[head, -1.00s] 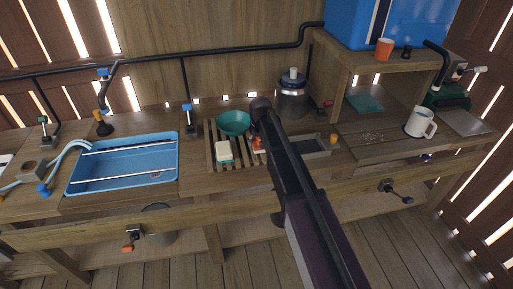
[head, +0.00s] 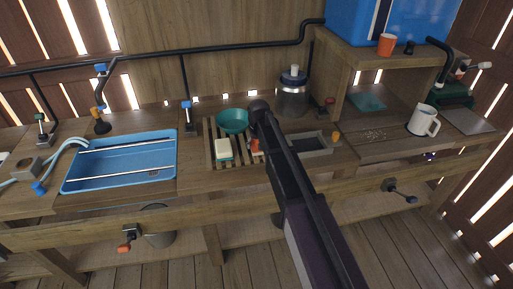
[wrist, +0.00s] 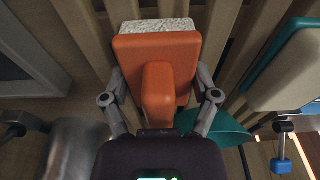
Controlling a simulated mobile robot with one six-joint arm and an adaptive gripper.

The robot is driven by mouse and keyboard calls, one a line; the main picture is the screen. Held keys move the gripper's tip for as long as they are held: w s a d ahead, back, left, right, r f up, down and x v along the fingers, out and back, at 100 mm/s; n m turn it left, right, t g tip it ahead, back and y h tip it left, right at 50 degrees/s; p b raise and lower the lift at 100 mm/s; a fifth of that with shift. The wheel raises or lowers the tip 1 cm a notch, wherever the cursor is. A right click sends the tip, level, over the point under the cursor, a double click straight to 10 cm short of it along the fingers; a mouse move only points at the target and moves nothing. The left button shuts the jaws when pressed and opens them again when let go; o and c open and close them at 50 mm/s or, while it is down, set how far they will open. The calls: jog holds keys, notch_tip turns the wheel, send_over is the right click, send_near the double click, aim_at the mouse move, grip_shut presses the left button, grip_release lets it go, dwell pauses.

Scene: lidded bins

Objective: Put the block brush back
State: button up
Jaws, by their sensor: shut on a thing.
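The block brush (wrist: 157,72), orange with a raised grip and a pale speckled face at its far end, is in my gripper (wrist: 160,97). The fingers are shut on its sides in the wrist view. In the head view a small orange-red part of the brush (head: 255,145) shows beside my arm, which hides most of my gripper. The brush is over the right part of the slatted wooden rack (head: 211,150). I cannot tell whether it touches the slats.
A cream and teal block (head: 223,148) and a green bowl (head: 233,121) sit on the rack, left of the brush. A grey rectangular tray (head: 313,153) is to the right. A lidded jar (head: 292,100) stands behind. A blue basin (head: 120,162) is further left.

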jog(key=shift+f, duration=0.15)
jog(key=o, duration=0.8)
jog(key=shift+o, duration=0.2)
jog(key=shift+r, duration=0.2)
jog(key=r+p, duration=0.4)
jog(key=s+r+p, duration=0.1)
jog(key=r+p, duration=0.6)
jog(key=p, duration=0.1)
jog(key=shift+s+d+r, duration=0.25)
jog(key=shift+s+r, duration=0.15)
jog(key=shift+d, duration=0.1)
dwell(0.5)
jog(key=s+d+m+g, duration=0.1)
jog(key=s+d+m, duration=0.2)
jog(key=s+d, duration=1.9)
jog(key=shift+s+g, duration=0.4)
jog(key=shift+s, duration=0.7)
